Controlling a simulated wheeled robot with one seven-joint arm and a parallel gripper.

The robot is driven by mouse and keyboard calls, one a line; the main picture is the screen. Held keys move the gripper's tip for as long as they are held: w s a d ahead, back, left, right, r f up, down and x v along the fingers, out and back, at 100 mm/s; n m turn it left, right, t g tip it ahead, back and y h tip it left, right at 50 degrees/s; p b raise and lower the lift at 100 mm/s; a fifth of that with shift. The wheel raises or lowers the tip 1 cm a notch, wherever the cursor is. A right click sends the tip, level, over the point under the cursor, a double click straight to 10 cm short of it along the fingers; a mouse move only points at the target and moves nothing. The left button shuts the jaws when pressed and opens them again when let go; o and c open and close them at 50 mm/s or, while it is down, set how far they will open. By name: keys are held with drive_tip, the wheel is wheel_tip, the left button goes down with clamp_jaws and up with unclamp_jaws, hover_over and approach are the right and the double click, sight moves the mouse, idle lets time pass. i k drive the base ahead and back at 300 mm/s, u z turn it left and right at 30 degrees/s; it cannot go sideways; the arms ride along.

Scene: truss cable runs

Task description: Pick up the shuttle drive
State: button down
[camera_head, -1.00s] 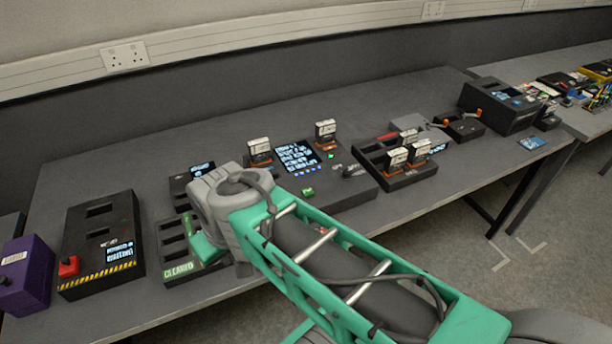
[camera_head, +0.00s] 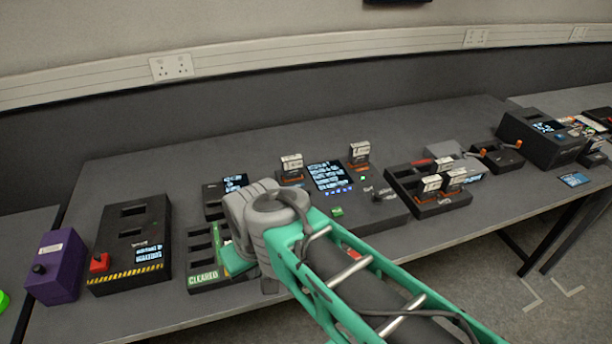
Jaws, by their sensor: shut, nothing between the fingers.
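No label readable from here says which drive is the shuttle drive. Small drives with white labels stand upright: one at the left (camera_head: 291,164) and one at the right (camera_head: 359,152) of a dark console (camera_head: 385,213) with a lit screen. More white-labelled drives (camera_head: 431,184) stand in a dark slotted tray (camera_head: 400,174) to the right. My green and grey arm reaches over the table's front edge, its grey joint in front of the console's left side. My gripper's fingers are hidden behind the arm.
A slotted tray marked CLEARED (camera_head: 203,279) lies left of my arm. Farther left are a black box with hazard stripes and a red button (camera_head: 130,235) and a purple box (camera_head: 58,268). A dark machine (camera_head: 535,135) stands at the right. The table's back strip is clear.

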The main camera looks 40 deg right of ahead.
sight(292, 166)
drive_tip(key=u, duration=3.2)
drive_tip(key=k, duration=1.05)
drive_tip(key=z, duration=0.55)
